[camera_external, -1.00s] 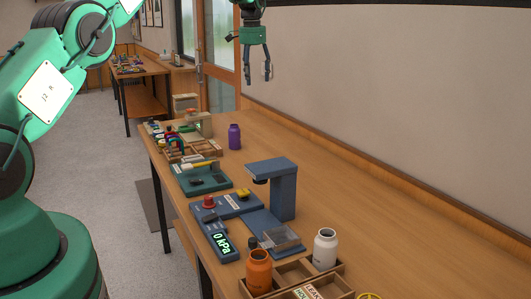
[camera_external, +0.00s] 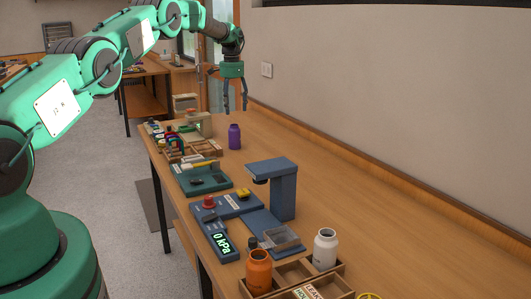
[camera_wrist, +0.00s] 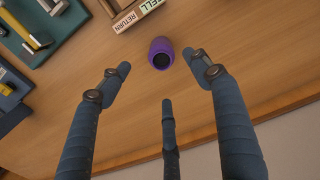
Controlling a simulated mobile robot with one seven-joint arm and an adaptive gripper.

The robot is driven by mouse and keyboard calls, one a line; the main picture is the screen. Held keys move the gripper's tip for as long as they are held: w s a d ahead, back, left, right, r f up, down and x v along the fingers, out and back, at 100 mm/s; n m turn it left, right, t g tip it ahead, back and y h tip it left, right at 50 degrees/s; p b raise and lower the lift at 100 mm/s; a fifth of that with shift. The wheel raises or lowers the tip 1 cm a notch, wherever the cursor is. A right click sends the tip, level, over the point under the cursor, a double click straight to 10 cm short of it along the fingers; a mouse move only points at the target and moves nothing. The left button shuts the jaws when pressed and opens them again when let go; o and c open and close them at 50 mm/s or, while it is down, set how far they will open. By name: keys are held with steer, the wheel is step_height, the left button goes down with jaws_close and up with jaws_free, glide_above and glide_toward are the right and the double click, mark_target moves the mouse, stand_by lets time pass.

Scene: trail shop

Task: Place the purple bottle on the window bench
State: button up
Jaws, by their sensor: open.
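The purple bottle (camera_external: 234,137) stands upright on the long wooden bench, near its far end. In the wrist view the purple bottle (camera_wrist: 160,55) shows from above, with a dark round top, beyond my fingertips. My gripper (camera_external: 235,107) is open and points down above the bottle, with nothing between its fingers. The wrist view shows the spread fingers of my gripper (camera_wrist: 158,85) apart from the bottle. I cannot tell which surface is the window bench; a farther wooden table (camera_external: 145,70) stands near the window and door.
A wooden tray (camera_external: 190,151), a teal tool tray (camera_external: 203,186) and a blue press (camera_external: 285,190) stand along the bench. An orange bottle (camera_external: 259,272) and a white bottle (camera_external: 325,249) stand in a divided box in front. The bench's right side along the wall is clear.

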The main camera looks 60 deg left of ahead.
mark_target(234, 125)
steer(key=shift+f, duration=0.2)
steer(key=shift+f+b, duration=0.3)
steer(key=shift+f, duration=3.85)
steer(key=shift+f, duration=0.1)
steer(key=shift+f, duration=2.45)
steer(key=c, duration=1.5)
steer(key=shift+r, duration=0.15)
